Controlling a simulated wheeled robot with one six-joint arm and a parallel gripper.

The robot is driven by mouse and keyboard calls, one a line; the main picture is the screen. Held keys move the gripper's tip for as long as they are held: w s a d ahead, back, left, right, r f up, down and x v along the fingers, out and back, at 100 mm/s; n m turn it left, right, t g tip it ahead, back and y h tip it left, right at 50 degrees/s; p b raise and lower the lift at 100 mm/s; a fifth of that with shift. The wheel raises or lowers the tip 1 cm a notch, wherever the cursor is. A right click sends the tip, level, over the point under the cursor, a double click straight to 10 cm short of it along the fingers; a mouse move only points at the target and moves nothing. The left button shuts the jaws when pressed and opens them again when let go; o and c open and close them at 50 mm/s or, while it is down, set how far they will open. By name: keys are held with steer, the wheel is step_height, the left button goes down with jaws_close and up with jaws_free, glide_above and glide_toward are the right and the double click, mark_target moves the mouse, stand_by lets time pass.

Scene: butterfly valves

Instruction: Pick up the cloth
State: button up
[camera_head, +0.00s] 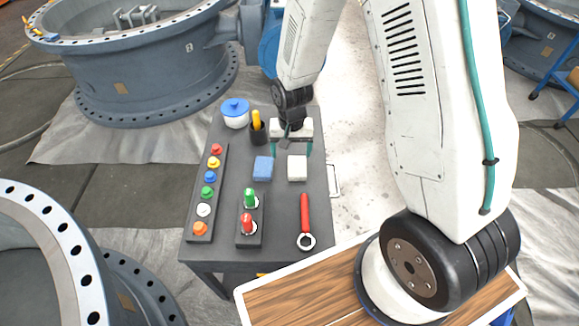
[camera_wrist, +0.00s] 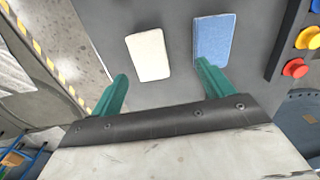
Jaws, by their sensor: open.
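Two flat rectangular pads lie on the dark grey table (camera_head: 224,232): a blue one (camera_head: 263,168) and a white one (camera_head: 297,168) to its right. Either could be the cloth; I cannot tell their material for certain. My gripper (camera_head: 291,150) hangs over the table just behind them, its green fingers apart and empty. In the wrist view, the white pad (camera_wrist: 149,54) lies ahead between the finger directions, and the blue pad (camera_wrist: 213,38) lies ahead of the right finger. My gripper (camera_wrist: 161,70) appears above both, touching neither.
A strip of coloured buttons (camera_head: 207,190) runs along the table's left. A blue-lidded white jar (camera_head: 235,114) and a dark cup with a yellow-handled tool (camera_head: 257,130) stand behind.

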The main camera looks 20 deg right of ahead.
mark_target(297, 164)
steer(key=f, duration=0.2)
steer(key=d+f, duration=0.1)
steer(key=f, duration=0.1)
steer(key=d+f, duration=0.1)
steer(key=f, duration=0.1)
steer(key=shift+w+d+f, duration=0.1)
steer(key=shift+f, duration=0.6)
steer(key=c, duration=1.1)
steer(key=shift+c, duration=0.2)
steer(key=shift+r, duration=0.2)
